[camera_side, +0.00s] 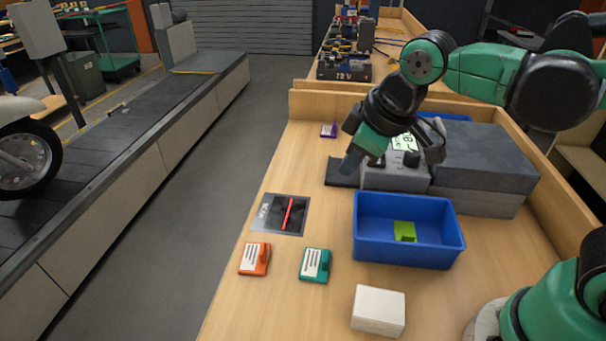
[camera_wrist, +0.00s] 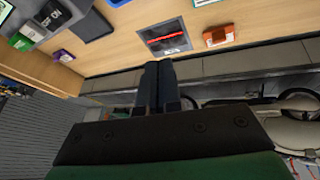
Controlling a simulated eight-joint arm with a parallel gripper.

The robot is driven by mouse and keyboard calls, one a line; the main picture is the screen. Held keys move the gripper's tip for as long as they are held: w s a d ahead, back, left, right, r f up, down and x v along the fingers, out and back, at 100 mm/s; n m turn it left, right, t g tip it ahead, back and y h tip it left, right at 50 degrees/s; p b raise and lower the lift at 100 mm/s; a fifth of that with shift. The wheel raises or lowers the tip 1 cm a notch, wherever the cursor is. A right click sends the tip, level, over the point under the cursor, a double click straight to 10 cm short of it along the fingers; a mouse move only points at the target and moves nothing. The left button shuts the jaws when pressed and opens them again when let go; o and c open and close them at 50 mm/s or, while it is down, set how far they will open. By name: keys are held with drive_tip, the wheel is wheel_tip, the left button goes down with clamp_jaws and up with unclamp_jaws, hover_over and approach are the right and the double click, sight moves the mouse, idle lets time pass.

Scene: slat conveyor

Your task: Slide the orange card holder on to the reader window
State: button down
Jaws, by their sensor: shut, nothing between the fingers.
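The orange card holder (camera_side: 255,259) lies flat on the wooden bench near its left edge, with a white label showing. It also shows in the wrist view (camera_wrist: 218,35), at the upper right. The reader window (camera_side: 288,214) is a dark panel with a red line, set in a grey plate just behind the orange holder; it shows in the wrist view (camera_wrist: 165,38) beside the holder. Nothing lies on the window. My gripper (camera_side: 347,163) is shut and empty, held above the bench behind and right of the reader. Its fingers show in the wrist view (camera_wrist: 158,72).
A teal card holder (camera_side: 315,265) lies right of the orange one. A blue bin (camera_side: 408,255) with a green block (camera_side: 404,231), a white block (camera_side: 378,310) and a grey device (camera_side: 395,178) stand to the right. A purple holder (camera_side: 329,130) lies at the back.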

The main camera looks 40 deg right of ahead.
drive_tip(key=w+a+n+g, duration=0.2)
drive_tip(key=a+n, duration=0.7)
drive_tip(key=a, duration=0.2)
drive_tip(key=n+g+h, duration=0.2)
drive_tip(key=n+h, duration=0.1)
drive_tip(key=n, duration=0.6)
approach(231, 304)
drive_tip(key=x, duration=0.7)
drive_tip(key=shift+f, duration=0.15)
drive_tip(key=shift+w+d, duration=0.35)
drive_tip(key=shift+d, duration=0.25)
drive_tip(key=shift+w+d, duration=0.3)
drive_tip(key=shift+d, duration=0.25)
drive_tip(key=shift+w+d, duration=0.35)
drive_tip(key=shift+d, duration=0.2)
drive_tip(key=w+d, duration=0.2)
drive_tip(key=d, duration=0.1)
drive_tip(key=w+d, duration=0.2)
drive_tip(key=d, duration=0.2)
drive_tip(key=w+d, duration=0.2)
drive_tip(key=d, duration=0.1)
drive_tip(key=shift+d, duration=0.25)
drive_tip(key=shift+a, duration=0.1)
